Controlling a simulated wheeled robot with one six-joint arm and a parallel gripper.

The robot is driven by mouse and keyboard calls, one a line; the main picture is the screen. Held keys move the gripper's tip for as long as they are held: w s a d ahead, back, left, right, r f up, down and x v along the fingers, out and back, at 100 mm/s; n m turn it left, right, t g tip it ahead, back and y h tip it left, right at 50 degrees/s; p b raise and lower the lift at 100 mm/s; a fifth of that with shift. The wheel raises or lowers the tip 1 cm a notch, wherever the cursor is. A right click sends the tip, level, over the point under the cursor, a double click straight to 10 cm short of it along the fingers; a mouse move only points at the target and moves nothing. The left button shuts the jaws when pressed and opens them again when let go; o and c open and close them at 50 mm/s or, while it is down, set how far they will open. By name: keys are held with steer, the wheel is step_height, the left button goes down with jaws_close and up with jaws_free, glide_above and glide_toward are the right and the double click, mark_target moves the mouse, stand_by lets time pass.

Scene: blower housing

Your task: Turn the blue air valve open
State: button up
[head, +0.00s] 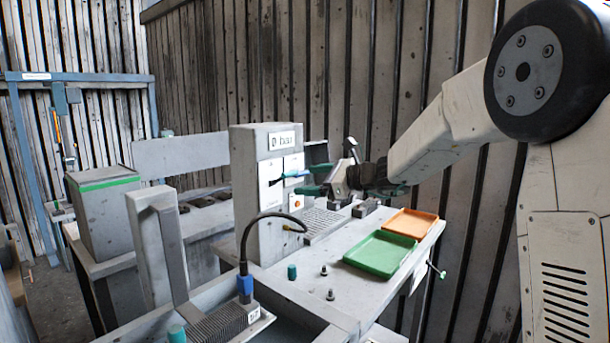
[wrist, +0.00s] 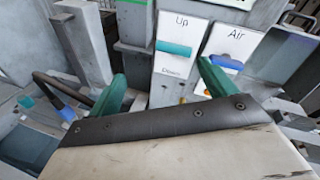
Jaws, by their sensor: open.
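The blue air valve (wrist: 228,63) is a small blue handle on a white plate marked "Air" in the wrist view. It lies roughly level across the plate, partly hidden by my right finger. It also shows as a blue bar (head: 293,174) on the grey housing in the head view. My gripper (wrist: 160,72) is open, with green fingers spread wide. The right fingertip is close to the valve's left end; I cannot tell whether they touch. In the head view my gripper (head: 307,180) is just right of the housing's panel. Nothing is between the fingers.
A teal lever (wrist: 173,48) on the "Up/Down" plate is just left of the valve. In the head view, a green tray (head: 380,254) and an orange tray (head: 410,223) lie on the bench. A black hose (head: 245,235) arches in front of the housing (head: 256,145).

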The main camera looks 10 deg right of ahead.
mark_target(303, 173)
steer(key=w+d+f+m+t+h, duration=0.1)
steer(key=w+d+f+m+t, duration=0.1)
steer(key=w+d+m+t, duration=0.5)
steer(key=w+a+g, duration=0.1)
steer(key=w, duration=0.1)
steer(key=w+a+g, duration=0.1)
steer(key=w+a, duration=0.1)
steer(key=w, duration=0.1)
steer(key=w+a, duration=0.2)
steer(key=w, duration=0.1)
steer(key=shift+w+a+f+n+g, duration=0.1)
steer(key=shift+w+f+n+g, duration=0.05)
steer(key=shift+n+g, duration=0.2)
steer(key=c, duration=1)
